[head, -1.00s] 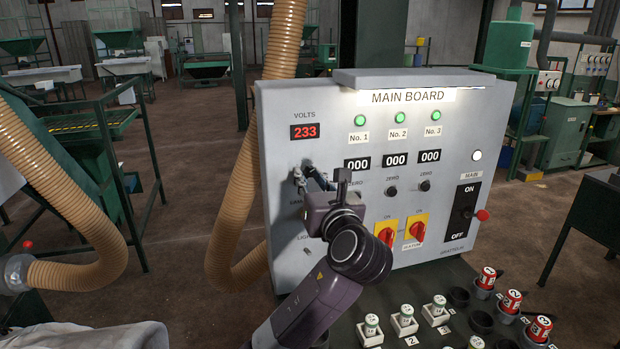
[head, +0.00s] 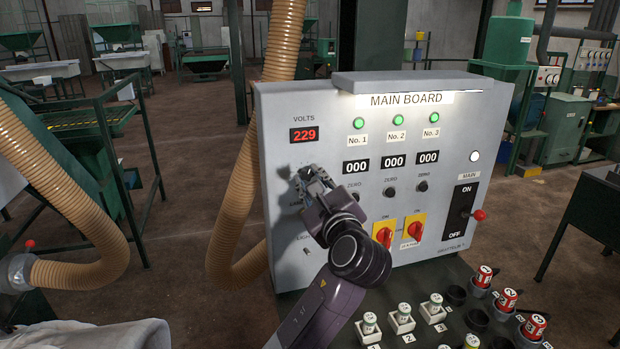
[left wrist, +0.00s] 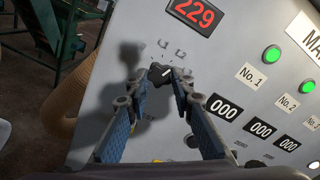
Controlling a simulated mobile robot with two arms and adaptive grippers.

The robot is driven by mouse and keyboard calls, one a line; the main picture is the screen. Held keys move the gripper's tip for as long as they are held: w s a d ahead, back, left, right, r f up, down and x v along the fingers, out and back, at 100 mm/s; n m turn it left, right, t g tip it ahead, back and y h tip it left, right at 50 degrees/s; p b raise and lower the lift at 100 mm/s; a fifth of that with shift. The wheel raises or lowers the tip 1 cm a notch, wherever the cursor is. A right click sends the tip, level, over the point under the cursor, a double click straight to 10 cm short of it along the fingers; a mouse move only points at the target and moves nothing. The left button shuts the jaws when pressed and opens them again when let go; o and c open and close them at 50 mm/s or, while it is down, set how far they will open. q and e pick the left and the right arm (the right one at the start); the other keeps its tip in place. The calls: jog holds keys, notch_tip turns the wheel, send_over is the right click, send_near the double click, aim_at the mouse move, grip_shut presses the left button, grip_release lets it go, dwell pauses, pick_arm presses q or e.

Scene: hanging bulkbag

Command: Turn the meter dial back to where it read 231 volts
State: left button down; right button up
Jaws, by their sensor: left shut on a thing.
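The meter dial (left wrist: 160,73) is a small dark knob with a white mark, set below the volts display in the left wrist view. Its mark points up and right, toward the side of the L2 label. In the head view my gripper hides the dial. The red volts display (head: 304,135) reads 229, and it reads the same in the left wrist view (left wrist: 196,15). My left gripper (head: 308,182) is at the panel's left part, its blue-padded fingers (left wrist: 158,77) shut on the dial from both sides. My right gripper is not in view.
The grey main board (head: 320,105) has green lamps, counters reading 000, two red-and-yellow switches (head: 414,230) and a main lever (head: 466,212) at right. Several sockets and plugs (head: 403,318) stand below it. A ribbed tan hose (head: 240,195) runs close to its left edge.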

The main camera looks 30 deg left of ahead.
pick_arm(q)
jog(key=n, duration=0.3)
jog(key=shift+n, duration=0.4)
jog(key=n+b, duration=0.1)
jog(key=n, duration=0.3)
jog(key=shift+n, duration=0.3)
jog(key=c, duration=1.7)
grip_release()
jog(key=shift+r, duration=0.1)
jog(key=shift+o, duration=0.2)
jog(key=shift+d, duration=0.15)
jog(key=v, duration=0.7)
jog(key=shift+s, duration=0.15)
